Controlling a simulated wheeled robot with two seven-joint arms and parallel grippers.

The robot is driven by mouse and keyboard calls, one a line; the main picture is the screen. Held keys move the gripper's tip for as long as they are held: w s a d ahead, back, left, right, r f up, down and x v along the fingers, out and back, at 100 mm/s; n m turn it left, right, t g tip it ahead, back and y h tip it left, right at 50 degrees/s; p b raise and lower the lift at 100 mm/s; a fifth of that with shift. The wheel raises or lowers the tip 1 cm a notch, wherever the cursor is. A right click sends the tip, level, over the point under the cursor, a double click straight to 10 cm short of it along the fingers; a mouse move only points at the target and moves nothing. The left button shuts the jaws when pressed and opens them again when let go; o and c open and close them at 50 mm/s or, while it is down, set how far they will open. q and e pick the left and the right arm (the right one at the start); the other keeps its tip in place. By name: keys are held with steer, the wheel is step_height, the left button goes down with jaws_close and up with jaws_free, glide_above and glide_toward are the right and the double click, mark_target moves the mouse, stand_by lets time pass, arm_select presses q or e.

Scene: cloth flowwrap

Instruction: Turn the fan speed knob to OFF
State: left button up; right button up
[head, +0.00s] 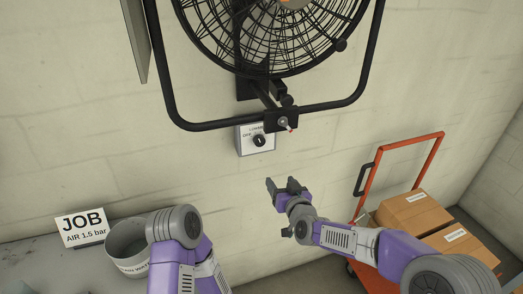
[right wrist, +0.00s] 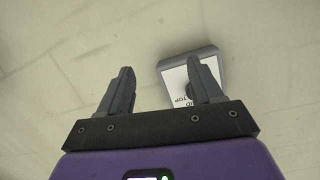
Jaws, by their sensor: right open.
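The fan speed knob (head: 259,141) is a small round black knob on a pale switch box (head: 243,142) on the wall, below the fan. OFF is printed at its upper left; the rest of the label is partly hidden by the fan's bracket. My right gripper (head: 280,184) is open and empty, below and right of the knob, apart from it.
A black caged fan (head: 270,35) in a tubular frame (head: 196,126) hangs above the box. An orange cart (head: 363,190) with cardboard boxes (head: 412,208) stands right. A grey bin (head: 127,243) and a JOB sign (head: 82,226) are left. A labelled plate (right wrist: 205,75) is behind the right finger.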

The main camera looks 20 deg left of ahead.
steer(key=n+t+y, duration=0.1)
steer(key=t, duration=0.1)
glide_toward(260, 142)
steer(key=w, duration=0.1)
steer(key=shift+x, duration=3.85)
steer(key=shift+s+a, duration=0.1)
steer(key=shift+a, duration=0.05)
steer(key=shift+c, duration=0.3)
steer(key=c, duration=1)
steer(key=shift+n, duration=0.3)
steer(key=n, duration=0.3)
steer(key=shift+b, duration=0.4)
steer(key=shift+a+n+b, duration=0.1)
steer(key=shift+n+b, duration=0.35)
steer(key=shift+n, duration=1.65)
